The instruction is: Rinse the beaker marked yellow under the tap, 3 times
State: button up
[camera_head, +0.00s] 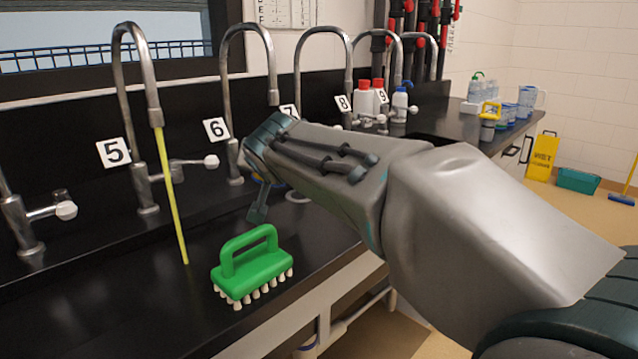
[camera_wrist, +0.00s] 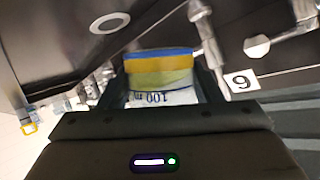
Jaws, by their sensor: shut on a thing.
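My gripper (camera_head: 258,198) is in front of the tap labelled 6 (camera_head: 250,70), low over the dark bench. In the wrist view it is shut on a beaker (camera_wrist: 161,80) with a yellow and a blue band. Upside-down "100 m" print shows on it. Whether it holds liquid I cannot tell. In the head view my arm mostly hides the beaker. The tap labelled 5 (camera_head: 118,75), left of my gripper, has a thin yellow-green stream (camera_head: 172,200) falling from its spout. No stream shows at tap 6.
A green brush (camera_head: 252,266) stands on the bench between the stream and my gripper, towards the front. Taps labelled 7 to 9 continue behind my arm. Bottles (camera_head: 378,92) and several containers (camera_head: 525,98) stand farther right. A yellow floor sign (camera_head: 542,157) is beyond.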

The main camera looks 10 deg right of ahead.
jog(key=shift+w+d+r+m+g+y+p, duration=0.15)
jog(key=shift+d+m+y+p, duration=0.25)
jog(key=shift+p, duration=1.6)
jog(key=shift+d+f+m+g+y+p, duration=0.15)
jog(key=shift+d+m+y+p, duration=0.2)
jog(key=shift+p, duration=1.65)
jog(key=f+p, duration=0.1)
jog(key=p, duration=0.1)
jog(key=d+f+m+p, duration=0.1)
jog(key=p, duration=0.2)
jog(key=shift+w+y, duration=0.15)
jog(key=shift+y, duration=0.1)
jog(key=shift+f, duration=0.45)
jog(key=shift+y+p, duration=0.3)
jog(key=shift+f+m+y+p, duration=0.2)
jog(key=shift+m+y+p, duration=0.25)
jog(key=shift+p, duration=1.3)
jog(key=shift+d+f+m+g+y+p, duration=0.15)
jog(key=shift+f+m+y+p, duration=0.3)
jog(key=shift+p, duration=0.35)
jog(key=shift+a+f+m+g+y+p, duration=0.1)
jog(key=shift+f+m+g+y+p, duration=0.1)
jog(key=shift+m+y+p, duration=0.45)
jog(key=shift+d+r+m+y+p, duration=0.15)
jog(key=shift+r+m+y+p, duration=0.3)
jog(key=shift+p, duration=0.5)
jog(key=shift+w+d+r+m+y+p, duration=0.25)
jog(key=shift+d+r+m+p, duration=0.4)
jog(key=shift+p, duration=1.45)
